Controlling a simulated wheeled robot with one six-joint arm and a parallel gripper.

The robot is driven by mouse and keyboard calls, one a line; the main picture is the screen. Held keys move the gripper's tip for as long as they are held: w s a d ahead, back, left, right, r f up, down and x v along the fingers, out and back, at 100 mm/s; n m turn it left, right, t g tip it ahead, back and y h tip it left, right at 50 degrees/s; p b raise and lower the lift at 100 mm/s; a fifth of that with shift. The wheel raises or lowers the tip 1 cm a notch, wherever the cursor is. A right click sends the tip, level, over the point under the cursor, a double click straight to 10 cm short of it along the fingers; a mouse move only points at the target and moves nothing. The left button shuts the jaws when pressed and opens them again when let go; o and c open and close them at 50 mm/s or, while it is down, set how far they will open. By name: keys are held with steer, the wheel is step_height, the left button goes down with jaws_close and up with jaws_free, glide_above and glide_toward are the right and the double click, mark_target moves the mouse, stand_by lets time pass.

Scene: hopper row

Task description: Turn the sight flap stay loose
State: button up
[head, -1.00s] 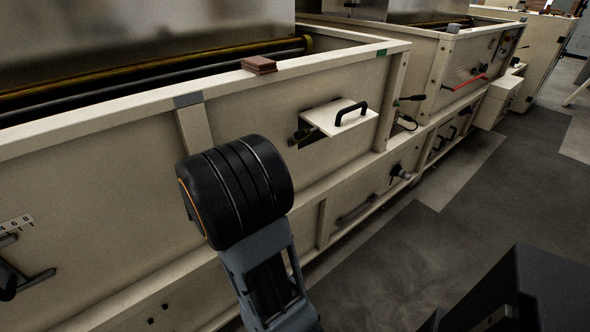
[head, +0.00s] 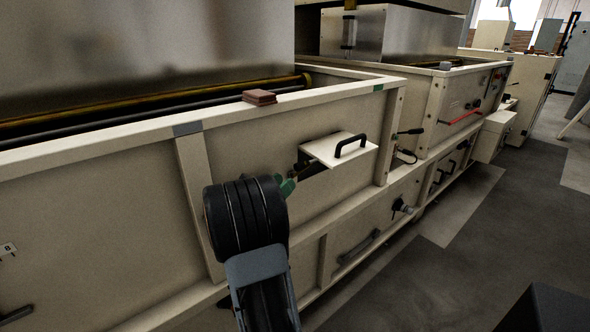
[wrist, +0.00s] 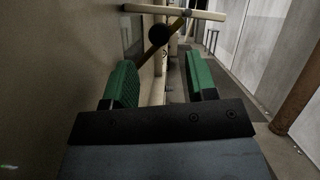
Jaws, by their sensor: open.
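The sight flap (head: 340,149) is a pale panel with a black handle, standing out from the cream hopper wall in the head view. In the wrist view its pale edge (wrist: 150,9) crosses the top. The stay shows there as a brassy rod with a round black knob (wrist: 159,35). The knob appears between the lines of my green fingers, beyond their tips. My gripper (wrist: 162,75) is open and empty. In the head view its green fingertip (head: 288,187) is just left of and below the flap; my arm hides the rest, and the stay is small there.
A brown block (head: 259,97) lies on the hopper's top rim. Right of the flap, a black-handled lever (head: 410,132) sticks out. A grey handle (head: 358,246) and a knob (head: 401,206) project from the lower panel.

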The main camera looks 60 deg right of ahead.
mark_target(296, 170)
steer(key=shift+p+x, duration=0.5)
steer(key=shift+x, duration=2.3)
jaws_close()
